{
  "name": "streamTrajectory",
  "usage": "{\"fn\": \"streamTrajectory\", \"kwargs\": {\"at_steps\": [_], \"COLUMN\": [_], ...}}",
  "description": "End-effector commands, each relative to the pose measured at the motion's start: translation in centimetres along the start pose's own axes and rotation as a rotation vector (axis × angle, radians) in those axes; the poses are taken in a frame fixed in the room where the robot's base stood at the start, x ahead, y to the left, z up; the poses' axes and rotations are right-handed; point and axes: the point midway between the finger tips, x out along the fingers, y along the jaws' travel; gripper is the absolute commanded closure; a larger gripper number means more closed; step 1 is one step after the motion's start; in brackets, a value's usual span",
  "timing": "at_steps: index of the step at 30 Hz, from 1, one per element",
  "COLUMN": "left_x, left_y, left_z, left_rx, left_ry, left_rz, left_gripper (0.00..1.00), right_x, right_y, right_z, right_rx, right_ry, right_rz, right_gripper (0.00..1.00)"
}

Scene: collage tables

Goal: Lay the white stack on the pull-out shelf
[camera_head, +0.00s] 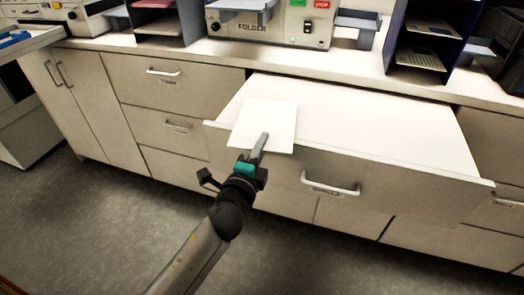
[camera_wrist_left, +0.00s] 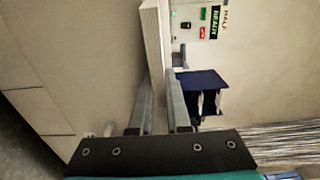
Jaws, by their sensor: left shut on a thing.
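The white stack (camera_head: 270,115) is a flat, square pile of sheets, seen over the front left corner of the pull-out shelf (camera_head: 385,118). My left gripper (camera_head: 263,143) is shut on the near edge of the stack. In the left wrist view the stack (camera_wrist_left: 152,38) shows edge-on between the fingertips (camera_wrist_left: 163,82). The shelf is slid out from the cabinet, with a pale, bare top and a handle on its front. The gap between stack and shelf cannot be told. My right gripper is not in view.
The countertop (camera_head: 215,48) behind holds the folder machine (camera_head: 265,25) and dark sorter racks (camera_head: 425,40). Closed drawers (camera_head: 165,80) lie left of the shelf. The shelf's middle and right are clear. A blue rack (camera_wrist_left: 205,85) shows in the left wrist view.

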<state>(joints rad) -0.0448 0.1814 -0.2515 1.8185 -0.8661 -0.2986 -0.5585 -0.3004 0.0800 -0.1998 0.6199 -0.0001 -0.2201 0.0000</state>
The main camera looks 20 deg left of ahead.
Motion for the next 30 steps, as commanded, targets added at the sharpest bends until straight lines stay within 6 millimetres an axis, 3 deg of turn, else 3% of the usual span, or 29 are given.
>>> {"fn": "streamTrajectory", "kwargs": {"at_steps": [12,13,20,30], "left_x": [0.05,0.02,0.01,0.01], "left_y": [0.57,0.66,0.58,0.27], "left_z": [-0.04,-0.02,-0.02,-0.02], "left_rx": [0.001,0.001,0.001,0.001], "left_ry": [0.001,0.000,0.000,0.001], "left_rz": [-0.005,-0.002,-0.002,-0.002], "left_gripper": [1.00,0.83,0.57,0.55], "right_x": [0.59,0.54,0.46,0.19], "right_y": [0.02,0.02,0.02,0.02], "right_z": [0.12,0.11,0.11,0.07], "right_rx": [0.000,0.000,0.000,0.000], "right_ry": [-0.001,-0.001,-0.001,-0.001], "right_rz": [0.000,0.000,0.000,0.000], "right_gripper": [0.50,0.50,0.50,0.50]}}
